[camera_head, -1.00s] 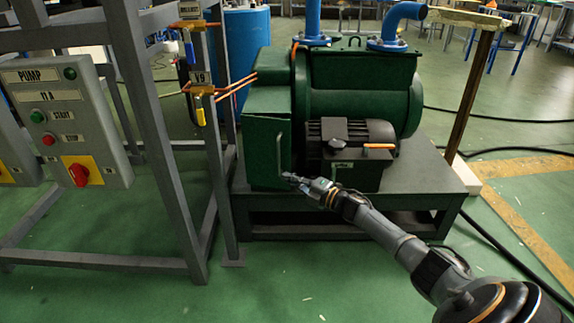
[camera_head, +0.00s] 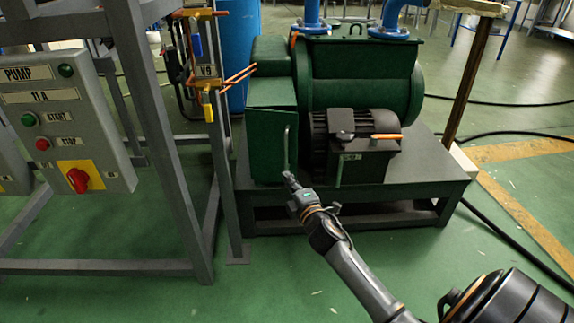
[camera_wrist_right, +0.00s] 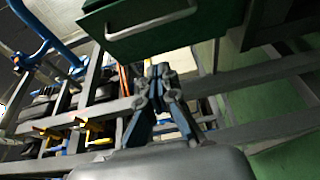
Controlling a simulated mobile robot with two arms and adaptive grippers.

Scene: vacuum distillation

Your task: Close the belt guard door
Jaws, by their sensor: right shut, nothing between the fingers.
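The belt guard door (camera_head: 268,150) is a green panel on the front left of the green pump machine, with a vertical metal handle (camera_head: 286,146) near its right edge. No clear gap shows around the door in the head view; I cannot tell whether it is fully closed. My right gripper (camera_head: 287,176) is shut and empty, just below the handle's lower end. In the right wrist view the gripper (camera_wrist_right: 158,72) shows closed fingertips, with the handle (camera_wrist_right: 150,24) and the green door (camera_wrist_right: 190,38) above them, apart from the tips. My left gripper is out of view.
A dark motor (camera_head: 352,145) stands right of the door on the machine's grey base (camera_head: 400,190). A grey frame (camera_head: 172,160) with the pump control box (camera_head: 68,125) stands at the left. Green floor in front is free.

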